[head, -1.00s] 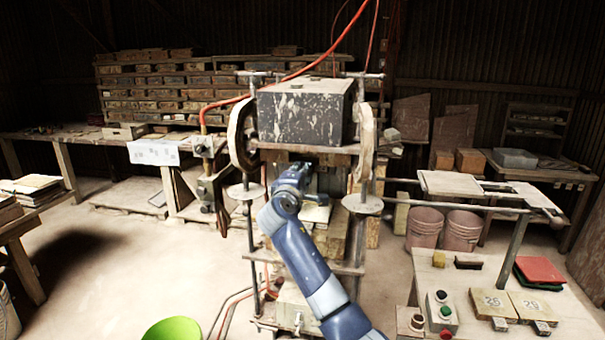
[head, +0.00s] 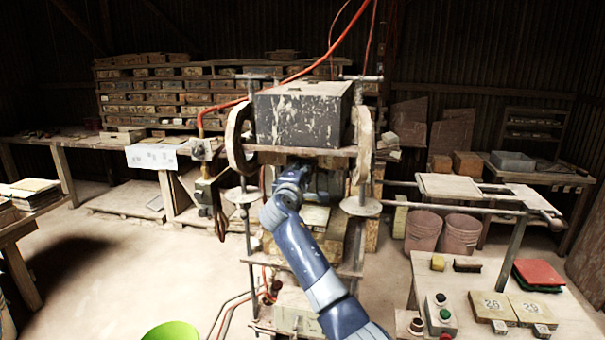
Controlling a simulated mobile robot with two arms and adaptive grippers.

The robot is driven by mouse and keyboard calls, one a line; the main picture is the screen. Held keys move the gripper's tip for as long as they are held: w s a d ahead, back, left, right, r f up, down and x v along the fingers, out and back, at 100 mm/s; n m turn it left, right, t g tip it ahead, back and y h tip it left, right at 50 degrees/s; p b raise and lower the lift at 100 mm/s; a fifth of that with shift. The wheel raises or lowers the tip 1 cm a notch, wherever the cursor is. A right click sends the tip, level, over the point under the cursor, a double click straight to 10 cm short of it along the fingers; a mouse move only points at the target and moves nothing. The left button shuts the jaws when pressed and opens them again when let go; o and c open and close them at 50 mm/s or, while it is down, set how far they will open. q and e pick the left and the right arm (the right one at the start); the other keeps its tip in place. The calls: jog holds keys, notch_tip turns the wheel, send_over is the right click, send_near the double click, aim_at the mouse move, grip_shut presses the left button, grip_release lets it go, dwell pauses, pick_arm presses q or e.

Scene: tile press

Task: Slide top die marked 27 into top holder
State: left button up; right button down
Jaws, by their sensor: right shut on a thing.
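The press stands in the middle of the head view, with a big dark paint-spattered block (head: 302,115) above its upper plate (head: 300,151). The top holder is in the shadow under that plate and I cannot make it out clearly. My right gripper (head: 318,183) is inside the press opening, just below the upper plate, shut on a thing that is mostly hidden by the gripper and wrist. I take it to be the top die, but no 27 can be read. A pale yellowish block (head: 316,216) shows below the gripper. My left gripper is not in view.
Press side posts and round discs (head: 361,207) flank the opening closely. At right, a white table (head: 470,270) holds two numbered wooden dies (head: 492,306), a button box (head: 440,313) and red sheets (head: 540,273). A rail with a board (head: 450,186) juts out right.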

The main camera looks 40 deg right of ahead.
jog(key=shift+w+d+r, duration=0.2)
jog(key=shift+w+d, duration=0.25)
jog(key=shift+d, duration=0.05)
dwell(0.4)
